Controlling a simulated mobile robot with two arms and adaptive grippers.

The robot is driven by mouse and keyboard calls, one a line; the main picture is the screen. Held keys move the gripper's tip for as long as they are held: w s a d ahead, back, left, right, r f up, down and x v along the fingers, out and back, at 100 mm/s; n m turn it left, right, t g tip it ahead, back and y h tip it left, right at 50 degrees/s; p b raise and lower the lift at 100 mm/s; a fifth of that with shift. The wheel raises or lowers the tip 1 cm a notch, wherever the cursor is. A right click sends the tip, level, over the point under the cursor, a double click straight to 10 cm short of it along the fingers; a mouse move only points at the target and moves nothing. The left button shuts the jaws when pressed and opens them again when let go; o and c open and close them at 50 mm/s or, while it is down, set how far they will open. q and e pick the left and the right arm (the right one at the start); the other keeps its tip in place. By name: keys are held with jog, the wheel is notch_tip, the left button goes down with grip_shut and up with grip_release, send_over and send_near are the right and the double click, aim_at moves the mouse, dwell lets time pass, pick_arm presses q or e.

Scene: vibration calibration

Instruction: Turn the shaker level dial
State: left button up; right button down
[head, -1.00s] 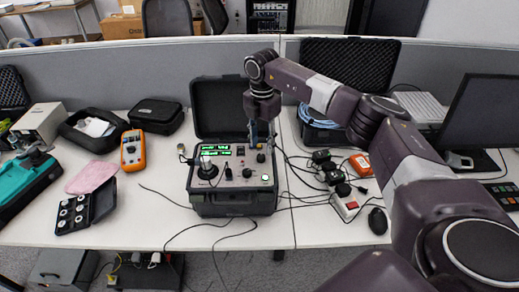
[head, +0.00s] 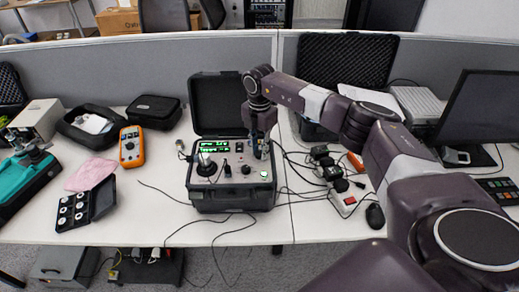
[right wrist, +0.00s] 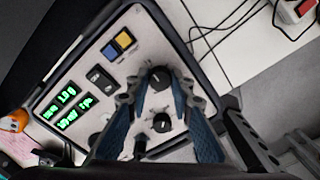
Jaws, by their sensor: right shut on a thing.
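The shaker unit (head: 228,202) is a dark open case with a grey control panel, a green lit display (head: 211,146) and several black knobs. My right gripper (head: 259,154) points down at the panel's right side. In the right wrist view its two blue-padded fingers (right wrist: 152,86) are closed around a black dial (right wrist: 159,76) with a white pointer mark. A second black knob (right wrist: 162,123) with a white mark sits just below it, between the fingers. In the head view the gripper hides the held dial. My left gripper is out of view.
An orange multimeter (head: 131,147), a pink cloth (head: 90,174) and a small adapter case (head: 86,205) lie left of the unit. Black cables, a power strip (head: 346,202) and a mouse (head: 375,216) lie to the right. The grey partition (head: 90,73) stands behind.

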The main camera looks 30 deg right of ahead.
dwell(0.3)
jog(key=n+b, duration=0.1)
jog(key=n, duration=0.2)
jog(key=shift+w, duration=0.1)
jog(key=n+b, duration=0.1)
jog(key=n, duration=0.2)
jog(key=shift+n+b, duration=0.3)
jog(key=n+b, duration=0.1)
jog(key=n, duration=0.2)
jog(key=shift+n, duration=0.3)
jog(key=n+b, duration=0.1)
jog(key=n, duration=0.2)
jog(key=shift+n, duration=0.3)
jog(key=n+b, duration=0.1)
jog(key=n, duration=0.5)
jog(key=shift+r+b, duration=0.1)
jog(key=shift+b, duration=0.3)
jog(key=n, duration=0.3)
jog(key=shift+n+b, duration=0.3)
jog(key=shift+n, duration=0.1)
jog(key=shift+r+n, duration=0.1)
jog(key=shift+n, duration=1.2)
